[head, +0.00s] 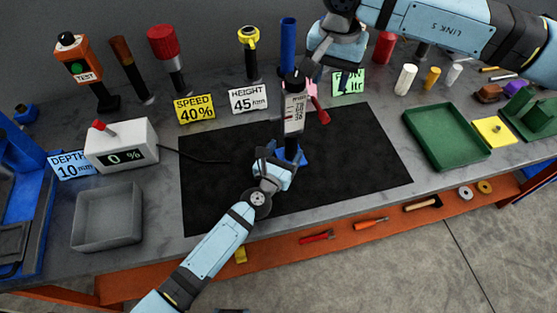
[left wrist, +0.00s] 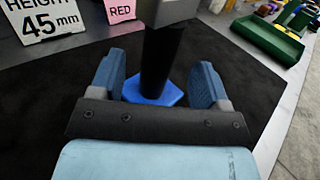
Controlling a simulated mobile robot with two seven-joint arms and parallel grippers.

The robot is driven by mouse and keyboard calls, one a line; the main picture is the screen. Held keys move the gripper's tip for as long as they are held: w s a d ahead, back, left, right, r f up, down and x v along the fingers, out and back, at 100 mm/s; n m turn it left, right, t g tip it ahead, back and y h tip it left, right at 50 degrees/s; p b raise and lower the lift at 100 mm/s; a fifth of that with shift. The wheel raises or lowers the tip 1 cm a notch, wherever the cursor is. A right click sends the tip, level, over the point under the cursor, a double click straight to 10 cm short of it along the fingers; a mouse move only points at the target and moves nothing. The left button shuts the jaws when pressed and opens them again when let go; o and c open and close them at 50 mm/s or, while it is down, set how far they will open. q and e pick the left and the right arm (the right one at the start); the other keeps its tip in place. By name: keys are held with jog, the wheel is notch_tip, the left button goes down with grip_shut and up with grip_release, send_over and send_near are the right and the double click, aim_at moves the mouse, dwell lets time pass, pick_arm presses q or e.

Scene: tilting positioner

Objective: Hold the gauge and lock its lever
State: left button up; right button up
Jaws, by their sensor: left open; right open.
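The gauge (head: 294,112) stands upright on the black mat, with a light scaled face, a black knob on top and a black post. Its blue base (head: 303,157) also shows in the left wrist view (left wrist: 152,96). A red lever (head: 320,113) sticks out at its right side. My left gripper (head: 280,155) is open low at the gauge. In the left wrist view its fingers (left wrist: 160,68) stand on either side of the black post (left wrist: 158,55), with gaps visible. My right gripper (head: 328,72) is open above the lever, beside the gauge's top; its fingertips are partly hard to make out.
The black mat (head: 215,190) has free room left and right. Signs, including a height sign (head: 248,98), and upright tools stand behind. A white 0 % box (head: 121,146) and grey tray (head: 107,218) are left; a green tray (head: 445,137) is right.

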aim_at(294, 137)
pick_arm(q)
jog(key=x, duration=0.6)
grip_shut()
pick_arm(e)
jog(key=shift+w, duration=0.1)
jog(key=c, duration=0.7)
jog(key=shift+w+d+m+g+y, duration=0.25)
jog(key=shift+m+g+y, duration=0.15)
jog(key=shift+m+y, duration=0.15)
grip_shut()
jog(key=w+d+m+g+y, duration=0.1)
jog(key=w+d+m+y, duration=0.1)
jog(key=d+m+y, duration=0.1)
jog(key=w+d+m+g+y, duration=0.1)
jog(key=d+m+y, duration=0.3)
jog(key=d, duration=0.4)
jog(key=shift+w+r+m+g, duration=0.4)
jog(key=shift+w+m, duration=0.35)
jog(key=shift+w, duration=0.05)
